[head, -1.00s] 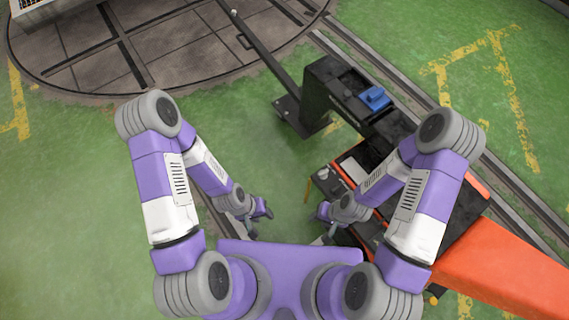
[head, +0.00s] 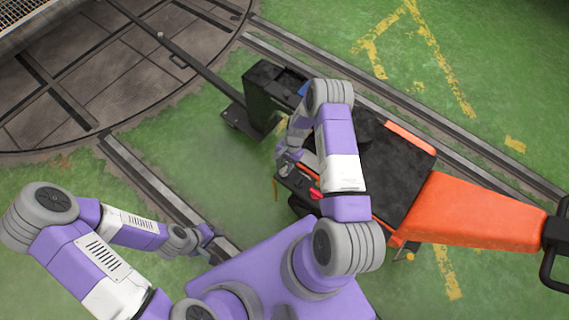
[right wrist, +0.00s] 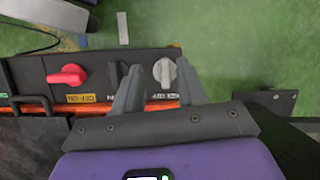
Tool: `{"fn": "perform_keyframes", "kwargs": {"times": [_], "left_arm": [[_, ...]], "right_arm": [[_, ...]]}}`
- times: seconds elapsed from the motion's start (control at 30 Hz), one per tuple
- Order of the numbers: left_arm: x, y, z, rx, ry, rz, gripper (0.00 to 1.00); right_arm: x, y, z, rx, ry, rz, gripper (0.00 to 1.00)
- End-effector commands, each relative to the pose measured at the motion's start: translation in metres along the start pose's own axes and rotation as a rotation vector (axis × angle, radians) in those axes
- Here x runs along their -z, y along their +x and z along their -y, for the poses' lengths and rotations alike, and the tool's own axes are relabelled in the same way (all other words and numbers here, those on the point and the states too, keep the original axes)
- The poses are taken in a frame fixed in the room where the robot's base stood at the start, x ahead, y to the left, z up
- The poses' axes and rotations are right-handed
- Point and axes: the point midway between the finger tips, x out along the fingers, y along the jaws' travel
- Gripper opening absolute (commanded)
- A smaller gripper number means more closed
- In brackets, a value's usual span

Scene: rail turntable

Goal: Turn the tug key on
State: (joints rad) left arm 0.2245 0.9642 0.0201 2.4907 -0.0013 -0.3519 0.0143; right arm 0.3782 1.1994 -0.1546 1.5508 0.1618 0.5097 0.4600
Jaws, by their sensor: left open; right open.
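The orange and black tug (head: 395,160) stands to my right. Its control panel shows in the right wrist view (right wrist: 90,62), with a red knob (right wrist: 67,75) at left, a dark switch (right wrist: 114,74) in the middle and a grey knob (right wrist: 165,72) at right. I cannot tell for certain which is the key. My right gripper (right wrist: 158,82) is open, its fingers appearing on either side of the grey knob; I cannot tell if they touch it. In the head view my right gripper (head: 290,154) is at the panel's edge. My left gripper (head: 205,233) is open and empty above the floor.
The round turntable (head: 120,75) with its rails fills the upper left. A long bar (head: 185,62) runs from it to the tug's dark front post (head: 262,95). Rails (head: 490,155) pass behind the tug.

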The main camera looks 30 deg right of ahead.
Motion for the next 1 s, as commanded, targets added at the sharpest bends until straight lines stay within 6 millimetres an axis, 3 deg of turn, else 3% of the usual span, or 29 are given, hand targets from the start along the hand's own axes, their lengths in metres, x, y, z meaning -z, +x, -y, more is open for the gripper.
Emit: {"fn": "perform_keyframes", "kwargs": {"times": [0.1, 0.27, 0.37, 0.7, 1.0], "left_arm": [[-0.001, -0.01, -0.004, 0.0, 0.0, 0.0, 0.43], [-0.001, -0.013, -0.004, 0.0, -0.001, 0.0, 0.43], [-0.001, -0.01, -0.004, 0.0, -0.001, 0.0, 0.43], [0.0, 0.004, 0.002, 0.0, -0.001, 0.0, 0.43], [0.0, 0.006, 0.002, 0.0, -0.001, 0.0, 0.43]], "right_arm": [[0.022, -0.018, 0.002, -0.004, 0.094, 0.018, 0.4], [0.034, -0.025, 0.003, -0.007, 0.15, 0.033, 0.4], [0.035, -0.017, 0.002, -0.009, 0.158, 0.038, 0.4], [0.034, 0.035, 0.002, -0.009, 0.157, 0.037, 0.4], [0.033, 0.049, 0.003, -0.006, 0.156, 0.034, 0.4]]}}
